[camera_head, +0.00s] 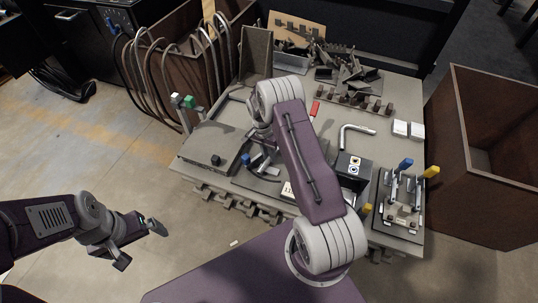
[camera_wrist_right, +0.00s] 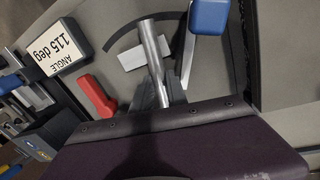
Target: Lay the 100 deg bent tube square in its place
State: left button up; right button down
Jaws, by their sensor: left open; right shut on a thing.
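In the right wrist view a straight length of silver tube (camera_wrist_right: 152,48) sticks out from my right gripper (camera_wrist_right: 160,94), which is shut on it over a grey plate. The rest of that tube is hidden behind the dark wrist. In the head view my right arm covers this gripper and tube. Another silver bent tube (camera_head: 355,130) lies on the table, right of my right arm; its angle cannot be read. My left gripper (camera_head: 138,245) is open and empty, off the table at the lower left. A sign reading 115 deg (camera_wrist_right: 56,47) stands beside the held tube.
A red handle (camera_wrist_right: 95,97) and a blue handle (camera_wrist_right: 208,16) flank the held tube. A fixture with blue and yellow handles (camera_head: 402,200) stands at the table's right front. A dark box (camera_head: 353,168) sits beside it. Brown bins (camera_head: 495,150) flank the table.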

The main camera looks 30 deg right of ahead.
jog(key=c, duration=1.2)
grip_release()
jog(key=shift+c, duration=0.2)
jog(key=shift+w+r, duration=0.1)
jog(key=shift+r, duration=0.25)
notch_tip(320, 180, up, 8)
jog(key=p, duration=0.4)
jog(key=shift+w+a+r, duration=0.15)
jog(key=shift+w+a, duration=0.2)
jog(key=shift+w, duration=0.1)
